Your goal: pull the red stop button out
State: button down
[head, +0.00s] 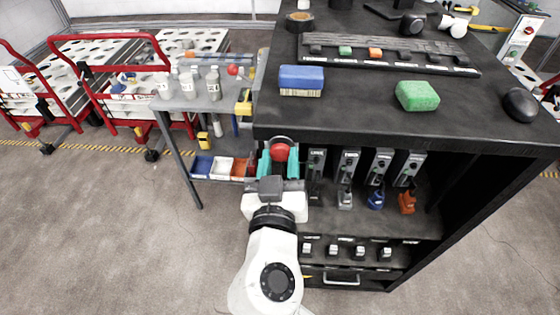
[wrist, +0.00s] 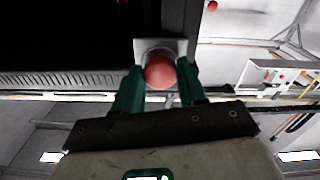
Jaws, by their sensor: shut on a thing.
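The red stop button (head: 280,151) is at the left front corner of the black workbench, just below its top. In the wrist view the red button (wrist: 160,72) is round and stands in front of a pale square plate (wrist: 172,46). My gripper (head: 278,160) is at the button, with one teal finger on each side of it. In the wrist view my gripper (wrist: 160,85) is shut on the button. The finger tips and the button's stem are partly hidden.
The black workbench (head: 330,118) carries a blue brush (head: 301,80), a green sponge (head: 417,96) and a black mouse-like object (head: 520,104). Tools hang below its top, right of my gripper. A grey side table (head: 187,104) with bottles stands left. Open floor lies at front left.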

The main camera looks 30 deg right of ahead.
jog(key=c, duration=0.6)
grip_release()
jog(key=shift+a, duration=0.1)
jog(key=shift+s, duration=0.1)
jog(key=b+v, duration=0.2)
jog(key=v, duration=0.8)
jog(key=shift+s+a+b, duration=0.2)
jog(key=shift+s+b, duration=0.1)
jog(key=shift+b, duration=0.1)
jog(key=d+f+n+g+y, duration=0.1)
jog(key=d+f+g+y, duration=0.1)
jog(key=d+f+g, duration=0.55)
jog(key=s+d+f+n+g+y, duration=0.1)
jog(key=s+d+f+g+y, duration=0.1)
jog(key=s+f, duration=0.2)
jog(key=s+d+f+n+g+y, duration=0.1)
jog(key=s+f, duration=0.4)
jog(key=f, duration=0.5)
jog(key=s+d+f+n+g+y, duration=0.1)
jog(key=s+d+f+g+y, duration=0.2)
jog(key=f, duration=0.4)
jog(key=shift+s+d+f+n+y, duration=0.15)
jog(key=shift+s+d+y, duration=0.15)
jog(key=shift+s+y, duration=0.25)
jog(key=shift+s+d+f+n+y, duration=0.15)
jog(key=shift+s+d+y, duration=0.15)
jog(key=shift+y, duration=0.35)
